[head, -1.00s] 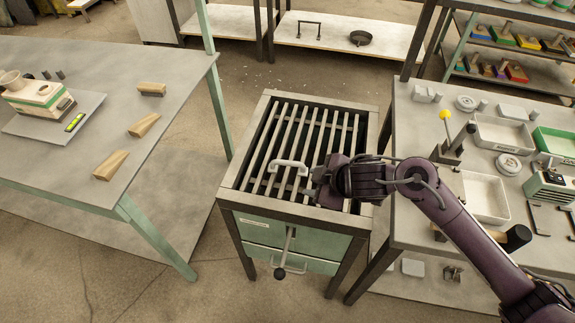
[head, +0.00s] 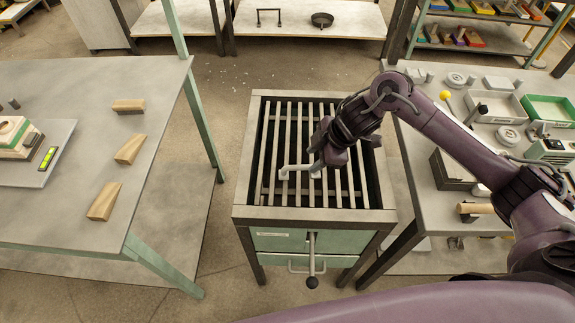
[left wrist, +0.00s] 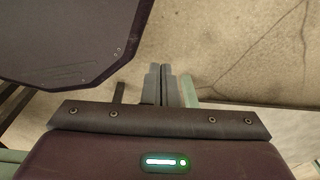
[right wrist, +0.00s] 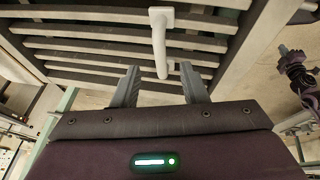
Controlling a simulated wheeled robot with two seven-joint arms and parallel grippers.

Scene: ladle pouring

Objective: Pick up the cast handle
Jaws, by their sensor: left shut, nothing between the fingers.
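The cast handle (head: 296,168) is a pale, bent bar over the slatted grate (head: 268,130) of the stand between the tables. In the right wrist view the handle (right wrist: 159,38) extends toward my right gripper (right wrist: 160,72). The fingers are apart on either side of its near end, with gaps showing. My right gripper (head: 322,160) also shows in the head view, just right of the handle and partly covering it. My left gripper (left wrist: 164,75) shows only in the left wrist view, shut and empty, with the floor behind it.
The left table (head: 60,90) holds wooden wedges (head: 128,150) and a device on a plate. The right bench (head: 395,75) holds trays (head: 500,105) and several small parts. The stand has a front lever (head: 312,260). Floor shows between the stand and the left table.

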